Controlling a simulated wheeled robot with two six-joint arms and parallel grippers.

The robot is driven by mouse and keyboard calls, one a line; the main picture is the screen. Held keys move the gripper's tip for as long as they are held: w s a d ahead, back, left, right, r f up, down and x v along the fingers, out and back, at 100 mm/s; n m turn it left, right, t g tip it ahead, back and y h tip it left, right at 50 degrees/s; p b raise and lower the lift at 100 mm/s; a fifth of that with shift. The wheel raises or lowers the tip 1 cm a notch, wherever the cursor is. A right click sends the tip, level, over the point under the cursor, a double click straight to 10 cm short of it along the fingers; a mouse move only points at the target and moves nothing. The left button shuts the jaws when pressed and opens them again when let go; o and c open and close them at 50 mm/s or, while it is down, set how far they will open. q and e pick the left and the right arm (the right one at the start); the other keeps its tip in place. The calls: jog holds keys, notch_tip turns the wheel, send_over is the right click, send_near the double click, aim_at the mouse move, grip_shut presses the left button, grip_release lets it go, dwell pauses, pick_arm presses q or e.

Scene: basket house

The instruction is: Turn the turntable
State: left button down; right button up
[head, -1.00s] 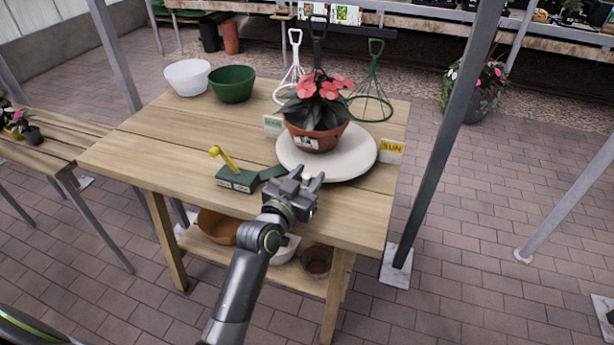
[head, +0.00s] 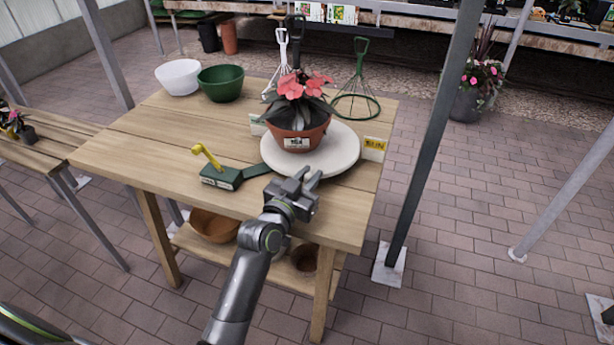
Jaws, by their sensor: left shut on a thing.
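The turntable (head: 338,160) is a round, pale disc on the wooden table. A terracotta pot (head: 315,141) with red-pink flowers and dark leaves stands on it, its white label (head: 297,143) facing the front. My left gripper (head: 309,178) is at the disc's front edge and is shut on the turntable; the exact contact is hard to see. A yellow SUN sign (head: 374,144) stands right of the disc. A pale green sign (head: 257,125), partly hidden, stands at its left. A green box with a yellow lever (head: 207,155) sits front left. My right gripper is out of view.
White (head: 178,78) and green (head: 221,84) bowls stand at the table's back left. A dark metal post (head: 436,130) rises right of the table. The table's front left (head: 130,150) is clear.

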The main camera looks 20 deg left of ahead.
pick_arm(q)
jog(key=shift+a, duration=0.2)
jog(key=c, duration=1.4)
grip_release()
jog(key=shift+s+a, duration=0.1)
jog(key=shift+a, duration=0.15)
jog(key=shift+c, duration=0.2)
jog(key=shift+o, duration=0.5)
jog(key=shift+d, duration=0.1)
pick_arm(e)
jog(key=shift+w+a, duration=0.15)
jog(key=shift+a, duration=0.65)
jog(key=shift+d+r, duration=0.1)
